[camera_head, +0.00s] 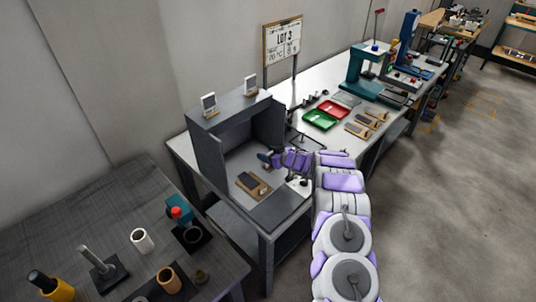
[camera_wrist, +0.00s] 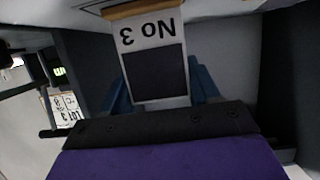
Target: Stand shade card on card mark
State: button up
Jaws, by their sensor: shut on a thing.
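The shade card (camera_wrist: 155,72) is white, with a dark grey square and the print "No 3", upside down in the wrist view. My gripper (camera_wrist: 162,92) is shut on it, with blue fingers at both sides of the card. A brown strip (camera_wrist: 133,9) shows at the card's "No 3" edge; I cannot tell whether it belongs to the card. In the head view my gripper (camera_head: 266,158) is inside the grey booth (camera_head: 207,160), above its floor, and the held card is not clear there. I cannot make out the card mark.
A wooden board with a dark piece (camera_head: 250,183) lies on the booth floor, close below my gripper. Two small framed cards (camera_head: 209,103) (camera_head: 250,85) stand on the booth top. Red (camera_head: 332,108) and green (camera_head: 319,119) trays lie to the right on the bench.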

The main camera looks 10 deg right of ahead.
jog(key=o, duration=0.7)
jog(key=shift+f, duration=0.15)
jog(key=o, duration=0.4)
jog(key=shift+d, duration=0.2)
jog(key=p+v, duration=0.2)
jog(key=v, duration=1)
jog(key=shift+r, duration=0.2)
